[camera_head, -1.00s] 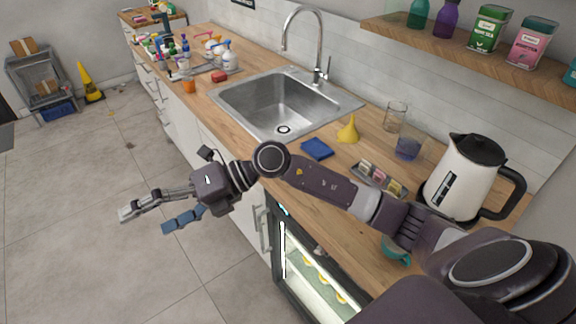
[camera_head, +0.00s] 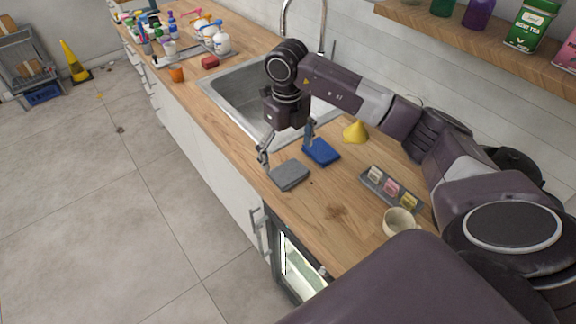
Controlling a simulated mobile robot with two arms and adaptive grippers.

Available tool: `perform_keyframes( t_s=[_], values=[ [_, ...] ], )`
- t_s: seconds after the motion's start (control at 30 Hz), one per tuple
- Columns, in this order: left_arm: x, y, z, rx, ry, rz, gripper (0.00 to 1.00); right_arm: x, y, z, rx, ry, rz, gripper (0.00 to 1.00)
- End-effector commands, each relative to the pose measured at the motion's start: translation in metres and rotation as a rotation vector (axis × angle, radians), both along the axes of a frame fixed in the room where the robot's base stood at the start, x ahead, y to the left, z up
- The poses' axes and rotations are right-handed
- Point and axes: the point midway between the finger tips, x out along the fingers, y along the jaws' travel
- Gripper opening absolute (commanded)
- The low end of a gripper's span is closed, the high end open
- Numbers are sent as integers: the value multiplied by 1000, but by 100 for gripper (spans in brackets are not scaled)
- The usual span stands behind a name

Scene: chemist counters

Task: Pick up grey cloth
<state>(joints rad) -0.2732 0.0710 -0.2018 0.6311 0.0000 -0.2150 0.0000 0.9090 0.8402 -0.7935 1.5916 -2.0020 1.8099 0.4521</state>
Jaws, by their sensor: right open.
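The grey cloth (camera_head: 289,176) lies folded flat on the wooden counter, near its front edge, in the head view. A folded blue cloth (camera_head: 323,153) lies just behind and to the right of it. My right gripper (camera_head: 286,156) points down at the grey cloth, fingers spread wide and empty. One finger is by the cloth's left side, and the other is near the blue cloth. Whether either finger touches a cloth is unclear. My left gripper is not in view.
A small tray (camera_head: 411,207) with several packets and a cream cup (camera_head: 398,221) stand to the right. A yellow funnel (camera_head: 356,131) is behind the blue cloth. The sink (camera_head: 231,92) lies behind my gripper. Bottles crowd the far counter. Bare counter lies right of the grey cloth.

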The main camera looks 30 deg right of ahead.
Motion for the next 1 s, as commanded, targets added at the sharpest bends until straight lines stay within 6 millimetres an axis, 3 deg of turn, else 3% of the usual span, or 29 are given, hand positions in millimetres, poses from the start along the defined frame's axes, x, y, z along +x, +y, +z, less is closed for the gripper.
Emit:
perform_keyframes(
  t_s=[0.1, 0.23, 0.37, 0.6, 0.7, 0.93, 1.0],
  values=[
    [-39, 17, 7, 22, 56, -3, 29, -2, 0, -11, 1, 4, -1, 93],
    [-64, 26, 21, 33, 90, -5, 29, -5, -1, -29, 2, 5, 0, 93],
    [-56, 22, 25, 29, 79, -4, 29, -4, -1, -48, 2, 3, -1, 93],
    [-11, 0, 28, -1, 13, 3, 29, -3, -1, -57, 1, -1, 1, 93],
    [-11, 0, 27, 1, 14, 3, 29, -3, -1, -56, 1, -1, 1, 90],
    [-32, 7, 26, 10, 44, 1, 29, -3, -1, -56, 1, -1, 1, 65],
    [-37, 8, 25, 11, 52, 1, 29, -3, -1, -56, 1, -1, 0, 63]
  ],
)
